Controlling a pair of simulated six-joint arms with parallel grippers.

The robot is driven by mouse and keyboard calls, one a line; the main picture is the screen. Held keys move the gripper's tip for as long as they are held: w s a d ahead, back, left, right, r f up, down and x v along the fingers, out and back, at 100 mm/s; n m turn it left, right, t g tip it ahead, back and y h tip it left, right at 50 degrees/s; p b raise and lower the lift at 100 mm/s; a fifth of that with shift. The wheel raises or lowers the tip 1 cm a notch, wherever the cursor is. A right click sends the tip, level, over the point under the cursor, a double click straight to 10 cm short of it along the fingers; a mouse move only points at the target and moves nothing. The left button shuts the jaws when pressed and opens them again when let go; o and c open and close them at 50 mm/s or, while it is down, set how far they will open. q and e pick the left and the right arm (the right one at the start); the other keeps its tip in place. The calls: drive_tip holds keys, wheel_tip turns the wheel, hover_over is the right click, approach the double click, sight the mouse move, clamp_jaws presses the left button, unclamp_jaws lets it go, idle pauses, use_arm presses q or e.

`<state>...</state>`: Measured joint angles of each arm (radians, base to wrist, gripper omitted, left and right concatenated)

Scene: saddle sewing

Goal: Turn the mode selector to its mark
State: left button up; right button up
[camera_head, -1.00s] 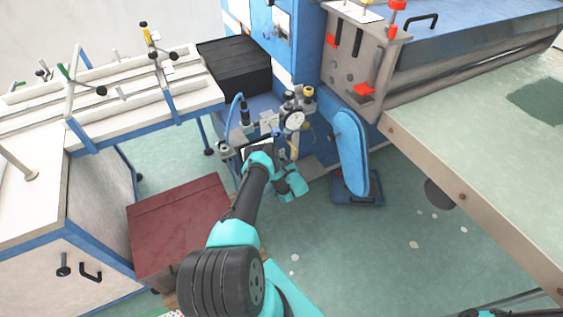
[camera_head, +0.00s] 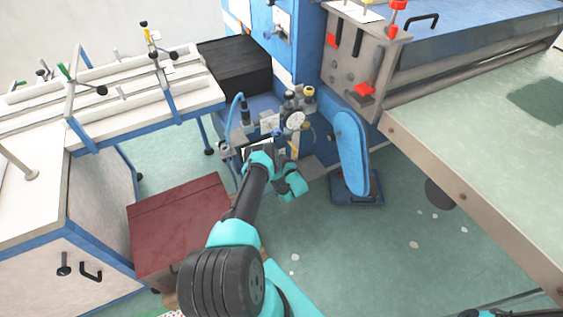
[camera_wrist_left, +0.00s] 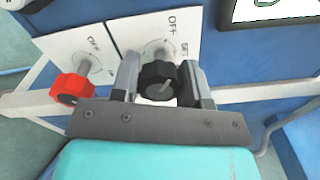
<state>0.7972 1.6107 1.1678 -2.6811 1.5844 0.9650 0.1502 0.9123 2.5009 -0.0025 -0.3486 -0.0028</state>
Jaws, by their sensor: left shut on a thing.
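The black knob (camera_wrist_left: 158,80) of a selector sits between the two fingers of my left gripper (camera_wrist_left: 160,83) in the left wrist view, and the gripper is shut on it. The knob stands on a white plate (camera_wrist_left: 180,32) lettered "OFF" and "SET".
A red knob (camera_wrist_left: 72,88) on its own "OFF" plate (camera_wrist_left: 85,48) is close left of my gripper. A dial gauge (camera_head: 293,119) and fittings are just above. A blue padded upright (camera_head: 351,152) stands to the right. Open floor (camera_head: 340,250) lies in front.

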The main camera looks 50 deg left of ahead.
use_arm(q)
drive_tip(key=shift+n, duration=0.6)
drive_tip(key=o, duration=0.9)
drive_tip(key=v, duration=1.7)
drive_tip(key=shift+s+d, duration=0.15)
drive_tip(key=shift+d, duration=0.05)
